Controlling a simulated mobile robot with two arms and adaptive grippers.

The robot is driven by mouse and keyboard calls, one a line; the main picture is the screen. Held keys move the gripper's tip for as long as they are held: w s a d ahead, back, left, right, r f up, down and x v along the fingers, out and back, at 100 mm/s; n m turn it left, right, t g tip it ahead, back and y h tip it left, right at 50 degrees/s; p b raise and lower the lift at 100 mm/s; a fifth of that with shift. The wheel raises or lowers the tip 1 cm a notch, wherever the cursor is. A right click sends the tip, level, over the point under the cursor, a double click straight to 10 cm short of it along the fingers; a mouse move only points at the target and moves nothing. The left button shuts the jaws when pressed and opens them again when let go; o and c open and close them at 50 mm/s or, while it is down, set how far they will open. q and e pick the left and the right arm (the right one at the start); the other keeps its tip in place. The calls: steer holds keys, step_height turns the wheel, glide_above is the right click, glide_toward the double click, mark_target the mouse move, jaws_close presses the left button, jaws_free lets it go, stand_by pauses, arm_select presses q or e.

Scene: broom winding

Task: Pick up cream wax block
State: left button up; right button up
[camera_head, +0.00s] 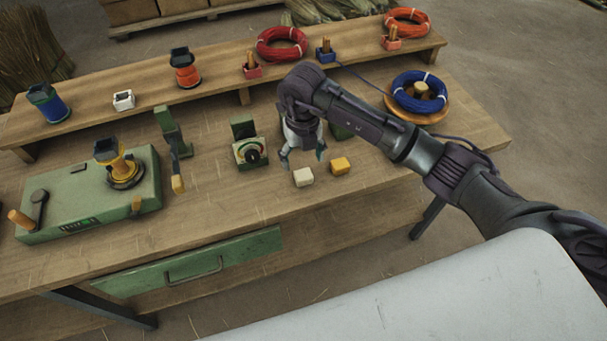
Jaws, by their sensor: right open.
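The cream wax block (303,177) lies on the workbench top, near its front edge. A yellow-orange block (340,166) lies just to its right, a small gap apart. My right gripper (303,160) reaches in from the right and points down just behind the two blocks. Its fingers are spread, with nothing seen between them. The cream block looks just in front of the fingertips; I cannot tell how high they are above the bench. My left gripper is not in view.
A green gauge device (250,152) stands close left of my right gripper. A green winding machine (90,205) fills the bench's left side. A blue coil (419,92) sits on a wooden disc behind my arm. A raised shelf (215,85) holds coils, spools and small boxes.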

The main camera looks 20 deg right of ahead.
mark_target(303, 174)
steer(key=f, duration=0.1)
steer(key=f+p, duration=0.1)
steer(key=f, duration=0.2)
steer(key=shift+s+f+p, duration=0.1)
steer(key=shift+s+p, duration=0.15)
steer(key=shift+p, duration=0.05)
steer(key=shift+f, duration=0.55)
steer(key=c, duration=1.2)
steer(key=shift+r, duration=0.1)
